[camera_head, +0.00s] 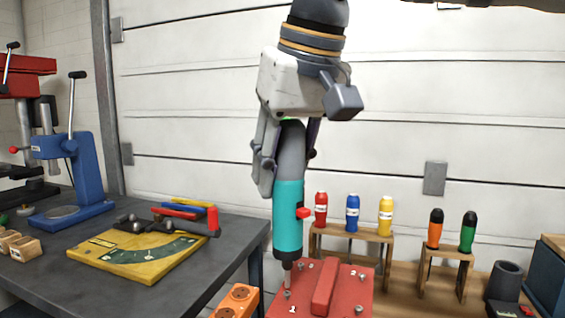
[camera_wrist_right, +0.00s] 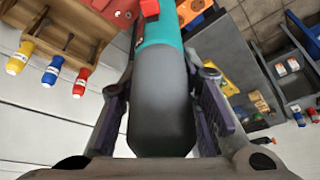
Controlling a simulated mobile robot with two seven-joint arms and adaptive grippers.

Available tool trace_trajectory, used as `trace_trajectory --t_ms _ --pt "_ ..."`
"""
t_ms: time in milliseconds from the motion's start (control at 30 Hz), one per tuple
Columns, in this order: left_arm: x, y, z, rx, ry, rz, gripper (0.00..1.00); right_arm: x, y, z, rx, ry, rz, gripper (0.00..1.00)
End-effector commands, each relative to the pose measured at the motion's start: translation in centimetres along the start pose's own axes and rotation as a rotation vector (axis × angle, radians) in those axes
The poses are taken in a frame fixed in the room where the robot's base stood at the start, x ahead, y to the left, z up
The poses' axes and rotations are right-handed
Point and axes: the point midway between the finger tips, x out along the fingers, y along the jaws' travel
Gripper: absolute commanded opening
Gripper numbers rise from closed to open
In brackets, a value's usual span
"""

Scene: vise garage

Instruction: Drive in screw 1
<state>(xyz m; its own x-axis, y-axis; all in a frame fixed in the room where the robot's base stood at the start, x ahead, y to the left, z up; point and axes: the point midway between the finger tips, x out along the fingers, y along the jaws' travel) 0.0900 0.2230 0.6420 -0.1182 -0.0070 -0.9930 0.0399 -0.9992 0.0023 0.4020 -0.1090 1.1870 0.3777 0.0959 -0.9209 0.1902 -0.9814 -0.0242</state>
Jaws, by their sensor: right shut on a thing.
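My right gripper (camera_head: 287,150) is shut on a teal and grey power screwdriver (camera_head: 288,215), which it holds upright with the bit pointing down. The grip also shows in the right wrist view (camera_wrist_right: 163,105), with a finger on each side of the grey end. Below is a red plate (camera_head: 337,300) with a raised bar and several numbered screws. The bit is right over screw 1 (camera_head: 287,294), beside the "1" label at the plate's left front. I cannot tell whether bit and screw touch. My left gripper is out of view.
An orange block (camera_head: 237,300) lies left of the plate. The dark workbench (camera_head: 130,285) at left carries a yellow board (camera_head: 140,262), pliers-like tools and a blue press (camera_head: 80,180).

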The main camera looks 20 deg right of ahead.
Motion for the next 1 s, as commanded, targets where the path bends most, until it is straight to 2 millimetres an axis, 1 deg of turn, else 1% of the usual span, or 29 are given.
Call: trace_trajectory --t_ms 467,1000 --pt "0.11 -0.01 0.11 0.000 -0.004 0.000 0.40 0.27 0.01 -0.01 0.000 -0.002 0.000 0.01" --pt "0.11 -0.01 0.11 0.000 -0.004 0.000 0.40 1.03 0.03 0.30 0.000 -0.001 0.000 0.01"
